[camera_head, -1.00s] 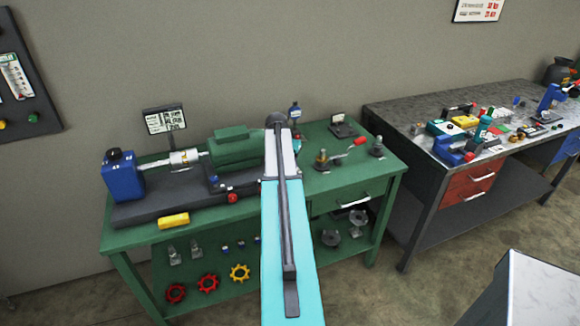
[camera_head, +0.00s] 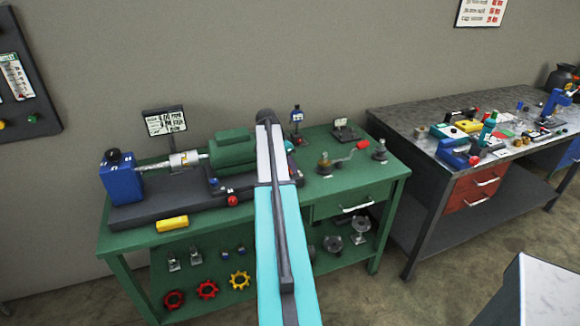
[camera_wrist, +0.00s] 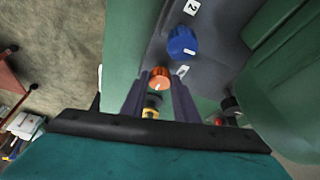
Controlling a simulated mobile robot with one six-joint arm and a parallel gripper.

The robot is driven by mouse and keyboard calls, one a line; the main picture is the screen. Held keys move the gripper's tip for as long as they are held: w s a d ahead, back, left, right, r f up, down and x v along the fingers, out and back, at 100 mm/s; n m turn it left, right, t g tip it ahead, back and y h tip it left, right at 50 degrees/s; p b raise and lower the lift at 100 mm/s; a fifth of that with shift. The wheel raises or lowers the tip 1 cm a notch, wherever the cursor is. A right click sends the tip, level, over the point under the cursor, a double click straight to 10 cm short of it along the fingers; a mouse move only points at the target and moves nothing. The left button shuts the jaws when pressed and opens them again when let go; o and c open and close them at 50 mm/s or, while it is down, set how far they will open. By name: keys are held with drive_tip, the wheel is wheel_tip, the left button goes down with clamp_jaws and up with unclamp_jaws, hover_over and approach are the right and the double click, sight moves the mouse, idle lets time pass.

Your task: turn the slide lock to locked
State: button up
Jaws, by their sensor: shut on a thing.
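In the wrist view my gripper (camera_wrist: 160,84) has its two dark fingers on either side of a small orange round knob (camera_wrist: 159,76) with a white mark, and is shut on it. No lettering tells me whether this knob is the slide lock, and its locked mark cannot be read. A black and yellow piece (camera_wrist: 152,105) shows between the fingers, nearer the palm.
A blue knob (camera_wrist: 182,43) with a white mark stands just beyond the orange one, beside a numbered label (camera_wrist: 192,9). A red knob (camera_head: 233,200) sits on the machine's front. A crank with a red handle (camera_head: 361,146) stands on the green bench (camera_head: 345,185) to the right.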

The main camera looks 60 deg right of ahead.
drive_tip(key=shift+s+d+r, duration=0.1)
drive_tip(key=shift+s+d, duration=0.05)
drive_tip(key=shift+s, duration=0.05)
drive_tip(key=o, duration=1.1)
drive_tip(key=shift+c, duration=0.2)
drive_tip(key=shift+w, duration=0.1)
drive_tip(key=b+v, duration=0.3)
drive_tip(key=v, duration=1)
drive_tip(key=shift+a+r, duration=0.25)
drive_tip(key=shift+r, duration=0.1)
